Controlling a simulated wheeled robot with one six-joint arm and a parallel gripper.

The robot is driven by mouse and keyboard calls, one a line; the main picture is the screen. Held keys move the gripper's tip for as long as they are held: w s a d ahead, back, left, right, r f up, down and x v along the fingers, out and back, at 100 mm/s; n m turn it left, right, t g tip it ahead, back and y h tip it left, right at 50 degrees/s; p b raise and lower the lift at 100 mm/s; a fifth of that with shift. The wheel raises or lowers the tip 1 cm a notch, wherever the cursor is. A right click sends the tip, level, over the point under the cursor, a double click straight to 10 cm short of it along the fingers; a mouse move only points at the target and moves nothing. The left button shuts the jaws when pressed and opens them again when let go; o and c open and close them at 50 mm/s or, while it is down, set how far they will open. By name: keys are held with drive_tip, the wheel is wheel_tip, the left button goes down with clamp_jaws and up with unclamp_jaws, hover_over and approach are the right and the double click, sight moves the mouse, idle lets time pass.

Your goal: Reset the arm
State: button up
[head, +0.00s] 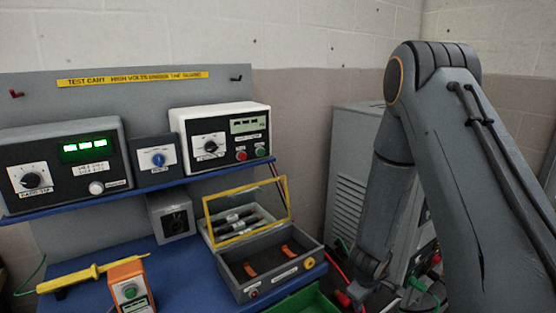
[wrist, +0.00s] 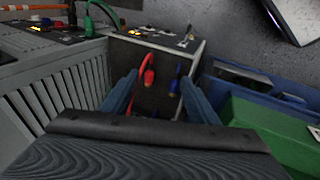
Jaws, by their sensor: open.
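My arm (head: 450,150) stands folded at the right of the head view, its upper links raised and its forearm pointing down. The end of the arm is low beside the grey cabinet, and the jaws are hard to make out there. In the wrist view my gripper (wrist: 158,88) is open, with its two blue-grey fingers apart. A red plug (wrist: 149,75) and a blue plug (wrist: 175,80) show beyond and between the fingers, at a dark box front (wrist: 135,65). Nothing is seen held in the jaws.
The grey vented cabinet (head: 345,190) stands close to my arm. The blue test cart (head: 190,270) is at left, with meters, an open yellow-lidded case (head: 265,280), an orange tester (head: 130,285) and a yellow probe (head: 80,277). A green bin (wrist: 260,130) lies right of my gripper.

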drive_tip(key=s+a+r+m+y, duration=0.1)
drive_tip(key=s+a+r+m, duration=0.2)
drive_tip(key=r, duration=0.5)
drive_tip(key=s+a+r+m+y, duration=0.1)
drive_tip(key=s+a+r+y, duration=0.2)
drive_tip(key=r, duration=0.5)
drive_tip(key=s+a+r+m+g+h, duration=0.1)
drive_tip(key=s+a+r+m, duration=0.15)
drive_tip(key=s+r, duration=0.6)
drive_tip(key=s+f+g+b, duration=0.1)
drive_tip(key=s+f+b, duration=0.1)
drive_tip(key=f+b, duration=0.4)
drive_tip(key=s+f+g+b, duration=0.2)
drive_tip(key=s+f+b, duration=0.1)
drive_tip(key=f+b, duration=0.3)
wheel_tip(320, 180, down, 2)
drive_tip(key=shift+d+f+m, duration=0.15)
drive_tip(key=shift+d+m, duration=0.1)
drive_tip(key=shift+m, duration=0.1)
